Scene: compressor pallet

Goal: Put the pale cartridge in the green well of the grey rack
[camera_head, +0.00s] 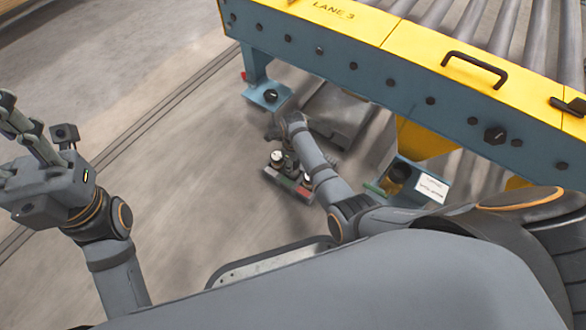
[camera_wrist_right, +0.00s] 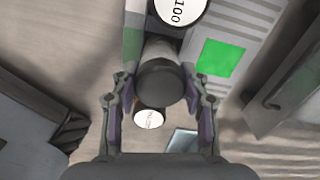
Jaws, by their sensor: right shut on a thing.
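The grey rack (camera_wrist_right: 243,22) lies below my right gripper, with a bright green square patch (camera_wrist_right: 222,58) showing bare to the right of the fingers. My right gripper (camera_wrist_right: 158,112) is shut on a dark-ended cylinder (camera_wrist_right: 162,82). Another white disc (camera_wrist_right: 148,119) shows between the fingers. My left gripper (camera_head: 18,140) is at the far left, away from the rack.
A blue and yellow conveyor frame (camera_head: 350,60) marked LANE 3 runs across the top right, with black handles. A blue bracket with a white label (camera_head: 431,188) stands right of the rack. The floor to the left is clear.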

